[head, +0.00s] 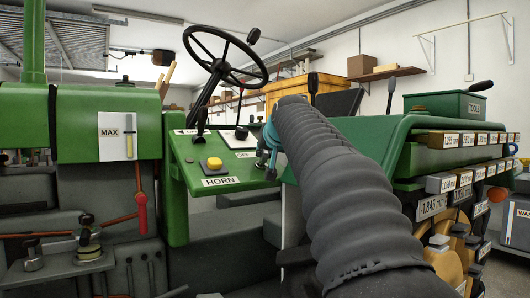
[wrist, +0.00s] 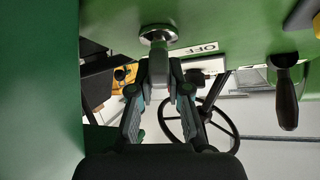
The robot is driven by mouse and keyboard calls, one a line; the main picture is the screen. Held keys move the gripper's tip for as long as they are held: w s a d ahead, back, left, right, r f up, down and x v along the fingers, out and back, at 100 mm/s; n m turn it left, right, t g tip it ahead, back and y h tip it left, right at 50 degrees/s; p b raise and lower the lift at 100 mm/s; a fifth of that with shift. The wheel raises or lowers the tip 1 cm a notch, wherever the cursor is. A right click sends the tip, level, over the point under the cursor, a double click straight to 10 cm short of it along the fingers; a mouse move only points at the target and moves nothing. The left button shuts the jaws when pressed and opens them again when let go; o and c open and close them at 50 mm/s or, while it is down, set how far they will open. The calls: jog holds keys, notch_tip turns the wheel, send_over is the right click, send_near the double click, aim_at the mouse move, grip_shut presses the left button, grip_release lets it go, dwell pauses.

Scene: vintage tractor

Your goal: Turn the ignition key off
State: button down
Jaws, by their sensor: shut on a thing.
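The ignition switch shows in the wrist view as a round metal collar (wrist: 158,35) on the green panel. The grey key (wrist: 158,68) sticks out of it between my fingertips. My gripper (wrist: 158,80) is shut on the key, its two fingers on either side of it. A white OFF label (wrist: 207,48) lies just right of the switch in the wrist view. In the head view my gripper (head: 268,150) is at the right edge of the green control panel, beside the OFF label (head: 246,154). There my arm and gripper hide the key.
A yellow horn button (head: 214,164) and a black-knobbed lever (head: 201,122) stand on the panel, left of my gripper. The steering wheel (head: 225,57) rises behind. A green fender (head: 395,130) is close on the right. The lever (wrist: 286,95) also shows in the wrist view.

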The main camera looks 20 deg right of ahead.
jog(key=shift+n+y, duration=0.4)
jog(key=shift+f+n+y+b, duration=0.1)
jog(key=shift+n+y+b, duration=0.4)
jog(key=shift+n, duration=0.2)
jog(key=shift+n+y+b, duration=0.55)
jog(key=shift+n+y, duration=0.95)
jog(key=shift+n, duration=0.8)
jog(key=shift+a, duration=0.1)
jog(key=c, duration=1.1)
grip_release()
jog(key=shift+c, duration=0.2)
jog(key=v, duration=1.2)
